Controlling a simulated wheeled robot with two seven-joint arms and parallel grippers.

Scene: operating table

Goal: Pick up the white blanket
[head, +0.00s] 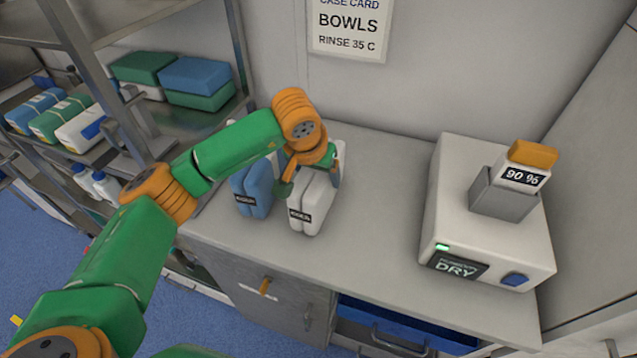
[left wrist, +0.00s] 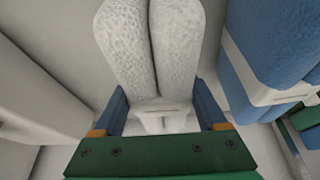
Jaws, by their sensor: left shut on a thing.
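The white blanket (head: 311,208) is a folded, upright bundle with a small dark-lettered label, at the back left of the counter. My left gripper (head: 311,170) comes down over its top and is shut on it. In the left wrist view, the white blanket (left wrist: 150,45) shows as two rounded textured folds between the fingers of my left gripper (left wrist: 165,112). I cannot tell whether its lower end touches the counter. My right gripper is not in view.
A blue folded bundle (head: 253,188) stands close left of the white blanket. A white warmer box (head: 480,230) with a "DRY" display stands at the right on the counter (head: 375,210). The counter between is clear. A metal shelf (head: 125,150) with several folded packs stands left.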

